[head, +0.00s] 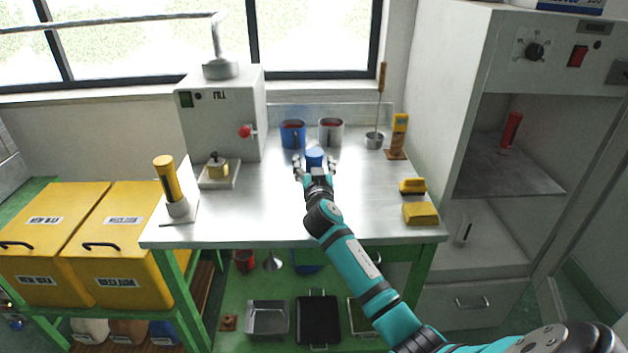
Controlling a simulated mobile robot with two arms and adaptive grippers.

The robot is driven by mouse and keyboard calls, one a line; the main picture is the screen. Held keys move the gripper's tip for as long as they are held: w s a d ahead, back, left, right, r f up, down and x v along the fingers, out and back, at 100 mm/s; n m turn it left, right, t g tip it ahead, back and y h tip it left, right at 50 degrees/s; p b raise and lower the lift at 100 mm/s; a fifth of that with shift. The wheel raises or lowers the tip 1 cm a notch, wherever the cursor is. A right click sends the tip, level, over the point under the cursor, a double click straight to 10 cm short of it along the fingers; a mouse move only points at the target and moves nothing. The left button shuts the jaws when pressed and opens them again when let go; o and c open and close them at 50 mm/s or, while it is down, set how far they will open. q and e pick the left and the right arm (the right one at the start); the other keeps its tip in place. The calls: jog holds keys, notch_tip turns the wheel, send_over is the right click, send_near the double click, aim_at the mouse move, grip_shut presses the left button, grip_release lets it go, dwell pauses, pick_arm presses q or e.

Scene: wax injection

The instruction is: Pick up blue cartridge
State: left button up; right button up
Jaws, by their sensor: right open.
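The blue cartridge (314,157) stands on the metal table (255,200), a short way in front of two mugs. My right gripper (314,163) reaches in from the lower right. It is open, with one finger at the left and one at the right of the cartridge. I cannot tell whether the fingers touch it. The lower part of the cartridge is hidden behind the gripper. My left gripper is out of view.
The wax machine (222,115) is at the left, with a yellow cylinder on a stand (172,187). A ladle (375,140) and yellow blocks (421,213) are at the right. The table's front middle is clear.

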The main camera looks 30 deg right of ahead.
grip_shut()
dwell(0.3)
jog(key=shift+r, duration=0.2)
